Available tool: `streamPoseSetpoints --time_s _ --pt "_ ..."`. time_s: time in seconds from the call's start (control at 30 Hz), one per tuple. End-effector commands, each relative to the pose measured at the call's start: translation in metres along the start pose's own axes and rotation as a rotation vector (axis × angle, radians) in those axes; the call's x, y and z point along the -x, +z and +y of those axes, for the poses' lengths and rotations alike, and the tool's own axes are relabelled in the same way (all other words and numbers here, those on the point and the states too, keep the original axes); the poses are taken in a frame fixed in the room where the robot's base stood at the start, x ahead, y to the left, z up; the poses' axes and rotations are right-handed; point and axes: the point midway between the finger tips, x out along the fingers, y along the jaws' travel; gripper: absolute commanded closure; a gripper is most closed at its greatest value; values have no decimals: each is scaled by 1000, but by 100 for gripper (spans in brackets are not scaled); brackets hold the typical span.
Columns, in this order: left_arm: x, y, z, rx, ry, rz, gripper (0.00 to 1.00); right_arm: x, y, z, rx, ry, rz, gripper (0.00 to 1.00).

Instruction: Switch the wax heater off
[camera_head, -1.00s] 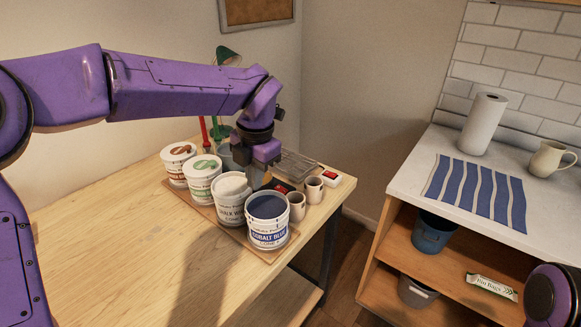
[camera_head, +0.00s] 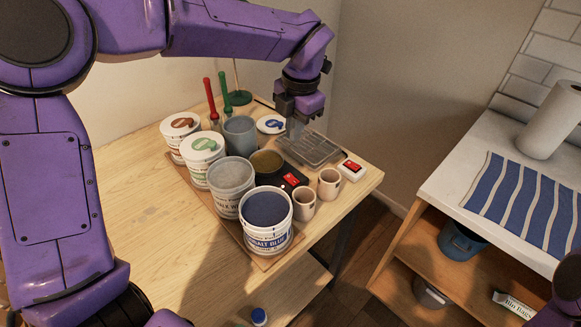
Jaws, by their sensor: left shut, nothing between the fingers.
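The wax heater (camera_head: 267,162) is a round black pot with brown-olive wax inside, among the tubs on the wooden table. Its black front box carries a red switch (camera_head: 291,179); which way the switch is tipped is too small to tell. My left gripper (camera_head: 297,132) points down behind and above the heater, near the grey tray. It is shut and empty, apart from the switch. My right gripper is out of view.
The cobalt blue tub (camera_head: 266,220), chalk white tub (camera_head: 231,185) and two small cups (camera_head: 328,183) crowd the heater. A white box with a red switch (camera_head: 351,168) sits right of the metal tray (camera_head: 312,150). The table's left part is clear.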

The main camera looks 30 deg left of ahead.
Motion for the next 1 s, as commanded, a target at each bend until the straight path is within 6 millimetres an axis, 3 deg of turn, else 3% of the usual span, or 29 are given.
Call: streamPoseSetpoints --time_s 0.6,0.8,1.0 --pt "-118 -2 1 1 1 5 100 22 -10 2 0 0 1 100" --pt "-134 -2 1 3 0 2 100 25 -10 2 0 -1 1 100" --pt "-135 -2 1 3 -1 1 100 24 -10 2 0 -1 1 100"
